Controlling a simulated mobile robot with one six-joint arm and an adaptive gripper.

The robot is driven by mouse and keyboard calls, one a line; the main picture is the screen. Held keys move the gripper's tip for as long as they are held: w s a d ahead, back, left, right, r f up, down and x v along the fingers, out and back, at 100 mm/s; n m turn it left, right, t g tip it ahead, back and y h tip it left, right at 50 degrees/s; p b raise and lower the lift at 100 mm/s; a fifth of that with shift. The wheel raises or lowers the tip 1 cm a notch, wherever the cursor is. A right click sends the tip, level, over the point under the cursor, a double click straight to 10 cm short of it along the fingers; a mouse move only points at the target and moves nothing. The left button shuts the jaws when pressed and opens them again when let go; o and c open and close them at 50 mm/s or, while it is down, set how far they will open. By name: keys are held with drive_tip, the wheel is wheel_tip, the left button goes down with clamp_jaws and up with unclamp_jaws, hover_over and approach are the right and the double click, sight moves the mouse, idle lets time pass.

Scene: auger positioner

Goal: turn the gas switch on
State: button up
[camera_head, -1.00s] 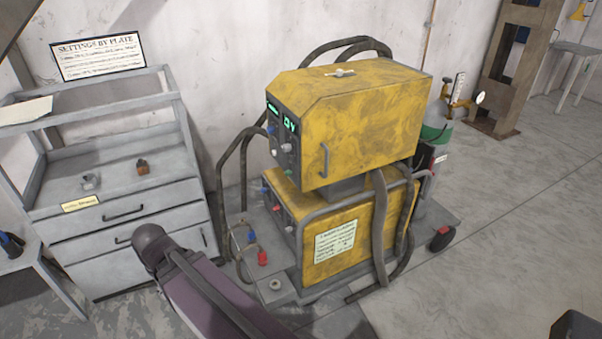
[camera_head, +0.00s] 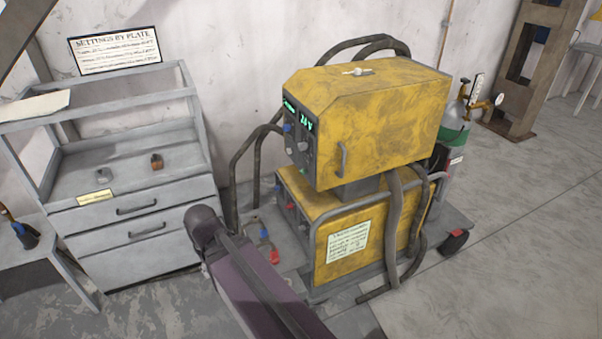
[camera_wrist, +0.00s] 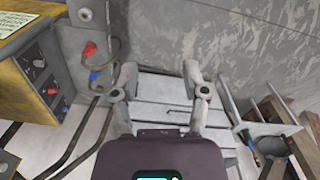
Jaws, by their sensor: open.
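The yellow welding machine (camera_head: 380,115) stands on a cart, with a dark front panel (camera_head: 299,140) bearing knobs and green displays. A lower yellow unit (camera_head: 345,250) has a panel with red and blue fittings, also at the left of the wrist view (camera_wrist: 40,75). A green and grey gas cylinder (camera_head: 455,130) with a gauge stands behind it at right. I cannot tell which part is the gas switch. My gripper (camera_wrist: 160,76) is open and empty in the wrist view, fingers pointing toward the grey drawers, apart from the machine. The head view does not show it.
A grey drawer cabinet (camera_head: 135,215) with small parts on top stands left of the machine. A small side table (camera_head: 30,262) is at far left. Thick hoses (camera_head: 398,215) hang beside the machine. The floor at right (camera_head: 530,230) is clear.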

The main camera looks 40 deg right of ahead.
drive_tip(key=w+d+f+n+h+b, duration=0.2)
drive_tip(key=w+d+f+h+b, duration=0.1)
drive_tip(key=w+d, duration=0.25)
drive_tip(key=n+g+h+b, duration=0.6)
drive_tip(key=n+h+b, duration=0.1)
drive_tip(key=h+b, duration=0.7)
approach(301, 172)
drive_tip(key=v, duration=0.4)
drive_tip(key=shift+f, duration=0.15)
drive_tip(key=x, duration=1.3)
drive_tip(key=shift+d, duration=0.35)
